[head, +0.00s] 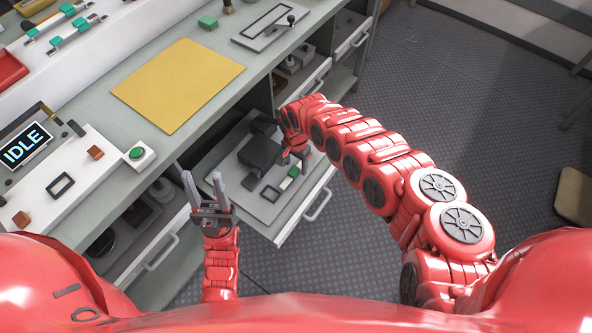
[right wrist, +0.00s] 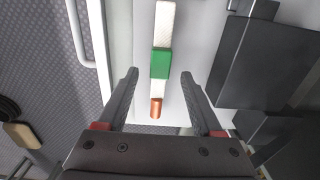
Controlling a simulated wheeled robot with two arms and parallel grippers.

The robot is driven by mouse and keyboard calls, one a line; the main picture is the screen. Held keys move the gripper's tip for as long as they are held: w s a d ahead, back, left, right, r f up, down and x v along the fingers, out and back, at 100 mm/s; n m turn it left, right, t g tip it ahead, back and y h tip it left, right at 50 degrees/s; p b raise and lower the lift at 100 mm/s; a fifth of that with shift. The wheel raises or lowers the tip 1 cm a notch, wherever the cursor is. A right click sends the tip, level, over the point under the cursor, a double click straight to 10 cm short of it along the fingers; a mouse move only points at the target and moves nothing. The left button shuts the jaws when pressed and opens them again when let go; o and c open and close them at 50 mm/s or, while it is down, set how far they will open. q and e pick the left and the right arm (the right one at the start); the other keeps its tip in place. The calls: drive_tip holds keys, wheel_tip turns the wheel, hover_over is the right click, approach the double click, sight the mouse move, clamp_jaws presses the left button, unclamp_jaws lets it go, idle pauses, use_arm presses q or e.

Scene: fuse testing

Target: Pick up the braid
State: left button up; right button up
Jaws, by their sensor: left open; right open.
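A narrow white bar with a green band and a copper-coloured end (right wrist: 162,64) lies in the open drawer (head: 286,222). It is partly visible in the head view (head: 289,179), and I cannot tell for sure that it is the braid. My right gripper (right wrist: 160,74) is open, with its two fingers on either side of the bar's green and copper part and nothing held. In the head view the right gripper (head: 302,158) is over the drawer, partly hidden by its own arm. My left gripper (head: 204,178) is open and empty, pointing up, left of the drawer.
A dark block-shaped device (head: 260,152) lies in the drawer beside the bar. The drawer's front and handle (head: 318,205) stick out over the floor. The counter holds a yellow mat (head: 178,84) and an IDLE display (head: 24,146). Another drawer (head: 303,78) stands open behind.

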wheel_tip(320, 180, down, 2)
drive_tip(key=shift+f+b, duration=0.15)
drive_tip(key=shift+b, duration=0.2)
drive_tip(key=shift+f, duration=0.25)
clamp_jaws()
